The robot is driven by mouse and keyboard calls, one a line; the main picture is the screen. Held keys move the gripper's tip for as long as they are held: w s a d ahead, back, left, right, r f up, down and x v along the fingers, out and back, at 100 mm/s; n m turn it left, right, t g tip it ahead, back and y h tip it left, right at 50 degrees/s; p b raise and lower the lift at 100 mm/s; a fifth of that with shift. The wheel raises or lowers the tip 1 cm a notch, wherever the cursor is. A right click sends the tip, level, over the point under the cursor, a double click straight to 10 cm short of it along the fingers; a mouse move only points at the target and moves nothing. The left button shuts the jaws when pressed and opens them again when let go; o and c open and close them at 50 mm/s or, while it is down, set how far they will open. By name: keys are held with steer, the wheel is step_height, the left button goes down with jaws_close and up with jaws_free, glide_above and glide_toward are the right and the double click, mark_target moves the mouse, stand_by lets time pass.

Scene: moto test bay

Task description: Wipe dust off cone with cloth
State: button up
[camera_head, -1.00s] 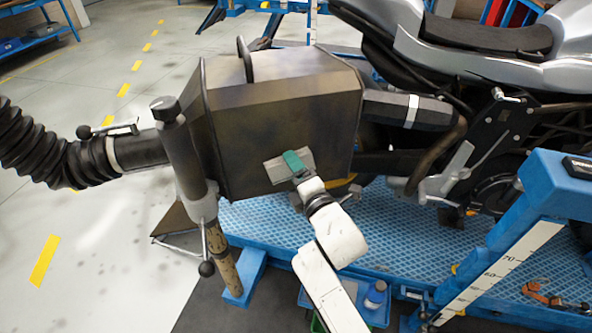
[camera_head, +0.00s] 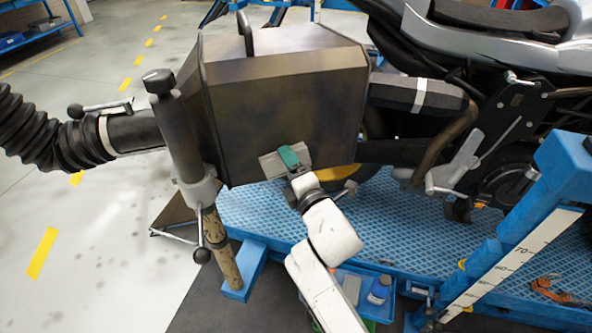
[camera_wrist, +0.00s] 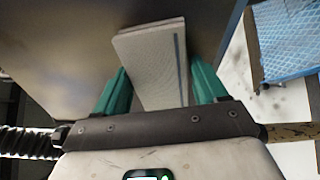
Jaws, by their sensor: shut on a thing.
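The cone (camera_head: 325,105) is a large dark metal exhaust hood at the middle of the head view, with brownish, dusty-looking patches on its front face. My gripper (camera_head: 289,157) has green fingers and is at the lower part of that face. It is shut on the cloth (camera_head: 268,166), a flat grey folded pad. In the wrist view the cloth (camera_wrist: 152,58) sits between the two green fingers, with the dark cone surface (camera_wrist: 70,45) behind it. The cloth lies at or very close to the face; I cannot tell whether it presses on it.
A ribbed black hose (camera_head: 40,140) and a stand post (camera_head: 180,135) adjoin the cone's left side. A motorcycle (camera_head: 480,90) stands at right on a blue lift platform (camera_head: 420,215). A blue lift post (camera_head: 555,190) is at right. A blue tray (camera_head: 405,285) holds a bottle below.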

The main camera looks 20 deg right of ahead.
mark_target(283, 119)
steer(key=shift+a+r+p, duration=0.15)
steer(key=shift+r+p, duration=3.55)
steer(key=shift+p, duration=0.25)
steer(key=shift+w+r+p, duration=0.1)
steer(key=shift+r+p, duration=1.65)
steer(key=s+p, duration=0.1)
steer(key=s, duration=0.5)
steer(key=shift+a, duration=0.2)
steer(key=shift+s+f, duration=0.1)
steer(key=shift+f, duration=0.05)
steer(key=s, duration=0.2)
steer(key=shift+s+a, duration=0.1)
steer(key=shift+s, duration=0.3)
